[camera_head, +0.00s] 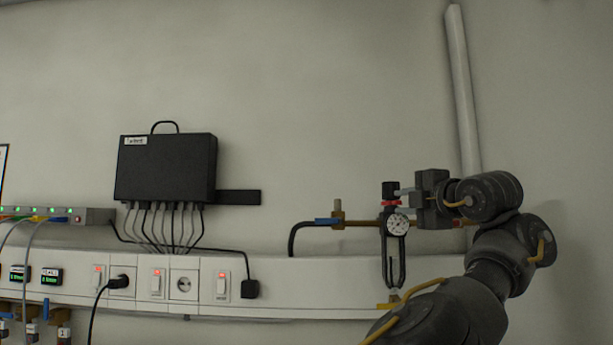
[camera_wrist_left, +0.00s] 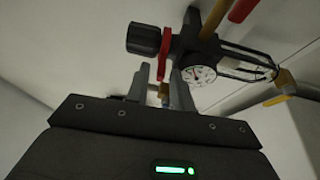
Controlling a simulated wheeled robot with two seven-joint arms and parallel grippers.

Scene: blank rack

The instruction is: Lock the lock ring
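The lock ring (camera_wrist_left: 166,42) is a red ring with a tab, between the black knob (camera_wrist_left: 144,39) and the black regulator body, in the left wrist view. In the head view the ring (camera_head: 390,203) is a thin red band under the upright black knob (camera_head: 390,188). A round white gauge (camera_head: 398,224) is below it. My left gripper (camera_head: 403,192) is at the knob and ring from the right. In the left wrist view its fingers (camera_wrist_left: 159,76) are apart, with the lower end of the red tab seen between their tips. I cannot tell whether they touch it. My right gripper is not in view.
Brass piping with a blue-handled valve (camera_head: 328,221) runs left of the regulator. A white wall trunking (camera_head: 330,280) with sockets and switches runs below. A black box (camera_head: 165,168) with cables hangs further left. A pale vertical pipe (camera_head: 462,90) stands at the right. The wall above is bare.

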